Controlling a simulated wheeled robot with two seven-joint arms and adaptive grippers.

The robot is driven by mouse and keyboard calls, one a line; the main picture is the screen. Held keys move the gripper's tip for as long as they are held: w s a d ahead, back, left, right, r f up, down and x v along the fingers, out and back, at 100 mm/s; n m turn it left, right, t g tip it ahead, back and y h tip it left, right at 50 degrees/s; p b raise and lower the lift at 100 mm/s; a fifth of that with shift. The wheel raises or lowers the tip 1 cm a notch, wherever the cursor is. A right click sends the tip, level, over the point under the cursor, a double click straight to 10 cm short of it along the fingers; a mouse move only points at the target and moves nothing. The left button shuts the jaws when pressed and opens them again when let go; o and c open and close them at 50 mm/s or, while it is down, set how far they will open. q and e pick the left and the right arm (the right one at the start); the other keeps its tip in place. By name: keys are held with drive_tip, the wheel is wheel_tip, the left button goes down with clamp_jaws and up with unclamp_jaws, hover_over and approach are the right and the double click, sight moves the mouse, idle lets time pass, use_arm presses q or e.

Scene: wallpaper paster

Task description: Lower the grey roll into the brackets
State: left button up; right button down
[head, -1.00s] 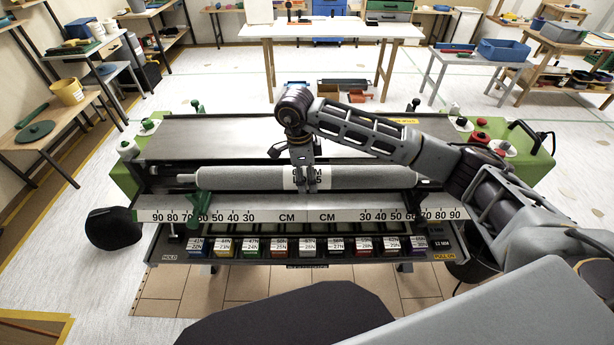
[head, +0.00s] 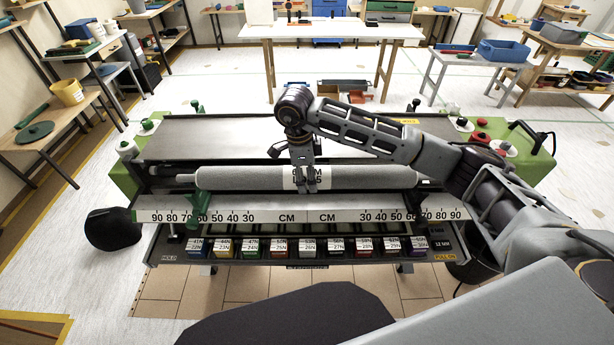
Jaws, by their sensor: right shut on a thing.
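The grey roll (head: 240,178) lies level across the wallpaper paster, behind the white centimetre scale (head: 260,216). A white printed label shows at its middle. My right gripper (head: 306,188) comes down from above and is shut on the roll at the label. My left gripper is not in view.
Green levers (head: 197,208) stand by the scale. A row of several labelled colour blocks (head: 250,247) fills the tray in front. A flat grey plate (head: 220,137) lies behind the roll. A white table (head: 330,30) stands farther back.

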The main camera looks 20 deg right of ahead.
sight(307, 185)
drive_tip(key=shift+f+b, duration=0.85)
drive_tip(key=shift+f, duration=0.05)
idle(1.3)
drive_tip(key=shift+f+b, duration=0.7)
drive_tip(key=shift+f, duration=0.05)
idle(0.5)
drive_tip(key=shift+f+b, duration=0.35)
drive_tip(key=shift+f, duration=0.1)
drive_tip(key=shift+f+b, duration=0.65)
drive_tip(key=shift+f, duration=0.15)
idle(0.8)
drive_tip(key=c, duration=0.5)
unclamp_jaws()
drive_tip(key=shift+o, duration=0.8)
drive_tip(key=shift+s+f, duration=0.1)
drive_tip(key=shift+f, duration=0.1)
drive_tip(key=shift+w+a+r, duration=0.1)
drive_tip(key=shift+a+r, duration=0.05)
drive_tip(key=shift+r, duration=1.2)
drive_tip(key=shift+w+a+r, duration=0.1)
drive_tip(key=shift+r, duration=1.3)
drive_tip(key=shift+a+r, duration=0.15)
drive_tip(key=shift+r, duration=1.2)
